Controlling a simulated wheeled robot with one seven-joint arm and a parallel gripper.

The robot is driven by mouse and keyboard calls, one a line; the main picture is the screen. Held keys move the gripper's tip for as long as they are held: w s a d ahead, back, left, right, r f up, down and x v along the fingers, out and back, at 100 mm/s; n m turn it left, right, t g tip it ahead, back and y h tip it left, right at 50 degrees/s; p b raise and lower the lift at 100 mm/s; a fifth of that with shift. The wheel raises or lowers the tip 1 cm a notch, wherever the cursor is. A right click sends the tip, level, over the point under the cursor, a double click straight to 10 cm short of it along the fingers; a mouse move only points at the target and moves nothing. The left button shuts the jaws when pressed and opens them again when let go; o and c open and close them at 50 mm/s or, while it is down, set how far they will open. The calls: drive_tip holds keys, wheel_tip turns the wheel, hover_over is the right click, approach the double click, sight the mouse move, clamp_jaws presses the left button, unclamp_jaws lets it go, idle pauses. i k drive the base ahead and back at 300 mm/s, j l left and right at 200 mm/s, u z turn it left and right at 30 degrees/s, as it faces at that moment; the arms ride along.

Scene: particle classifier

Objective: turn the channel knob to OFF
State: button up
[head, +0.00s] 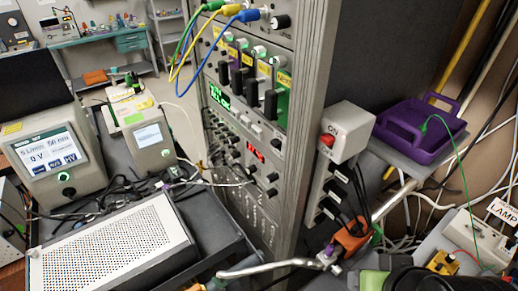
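A tall grey instrument rack (301,112) stands in the middle of the head view. A round black knob (281,21) sits on its top panel, beside the cable plugs. A lower panel carries several black handles (270,104) between coloured labels and small round knobs. More small dark knobs (272,177) sit lower, near a red lit display (254,149). The lettering is too small to read, so I cannot tell which one is the channel knob or where it points. I cannot make out my gripper in this view.
A white switch box (348,128) marked ON, with a red button, is on the rack's right side. Green, yellow and blue cables (196,55) hang across the rack's front left. Instruments (57,155) and a perforated metal box (115,250) crowd the left. A purple case (420,128) sits right.

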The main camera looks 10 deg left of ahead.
sight(251, 169)
drive_tip(key=j+u, duration=0.45)
drive_tip(key=i+j+u, duration=0.15)
drive_tip(key=u, duration=0.25)
drive_tip(key=i+j+u, duration=0.15)
drive_tip(key=j+u, duration=0.15)
drive_tip(key=u, duration=0.15)
